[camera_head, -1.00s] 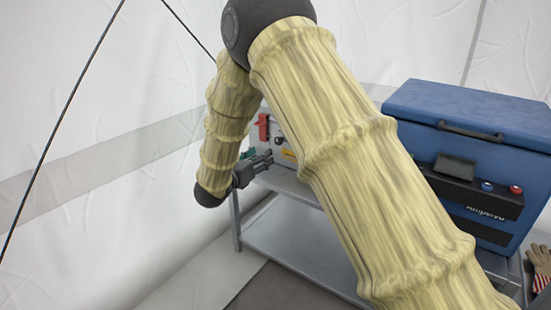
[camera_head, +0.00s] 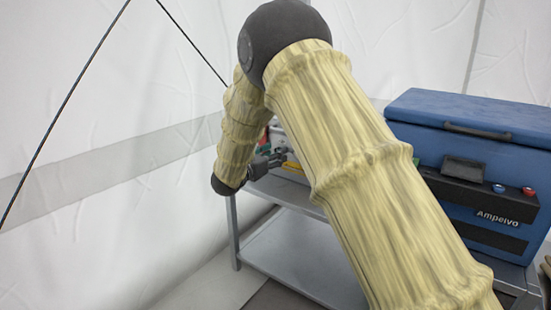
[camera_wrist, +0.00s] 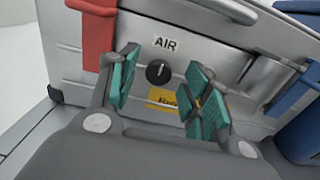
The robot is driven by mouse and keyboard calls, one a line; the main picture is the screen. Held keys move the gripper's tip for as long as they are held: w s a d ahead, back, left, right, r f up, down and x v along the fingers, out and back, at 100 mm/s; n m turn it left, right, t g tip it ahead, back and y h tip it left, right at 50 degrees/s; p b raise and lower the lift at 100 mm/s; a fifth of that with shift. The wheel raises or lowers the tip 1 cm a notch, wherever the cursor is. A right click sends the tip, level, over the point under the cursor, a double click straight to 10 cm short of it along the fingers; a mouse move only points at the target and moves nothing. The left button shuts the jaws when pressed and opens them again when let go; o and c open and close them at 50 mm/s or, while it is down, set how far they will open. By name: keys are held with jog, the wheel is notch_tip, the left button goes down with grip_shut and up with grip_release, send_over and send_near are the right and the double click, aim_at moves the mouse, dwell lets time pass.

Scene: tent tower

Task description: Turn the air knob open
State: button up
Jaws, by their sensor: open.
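The air knob (camera_wrist: 158,72) is a small round black knob with a white line on it, set on a grey metal panel below a white "AIR" label (camera_wrist: 167,44) in the wrist view. My gripper (camera_wrist: 160,85) is open, with one teal-padded finger to each side of the knob as seen from the wrist. The fingers hold nothing; I cannot tell how far their tips are from the panel. The head view also shows my gripper (camera_head: 276,160) at the panel's front, but the knob is hidden there behind my arm.
A red handle (camera_wrist: 97,35) stands just left of the knob. A yellow label (camera_wrist: 163,98) lies below it. Blue parts (camera_wrist: 296,92) show at the right.

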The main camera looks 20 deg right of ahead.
jog(key=shift+w+d, duration=0.45)
jog(key=shift+d, duration=0.15)
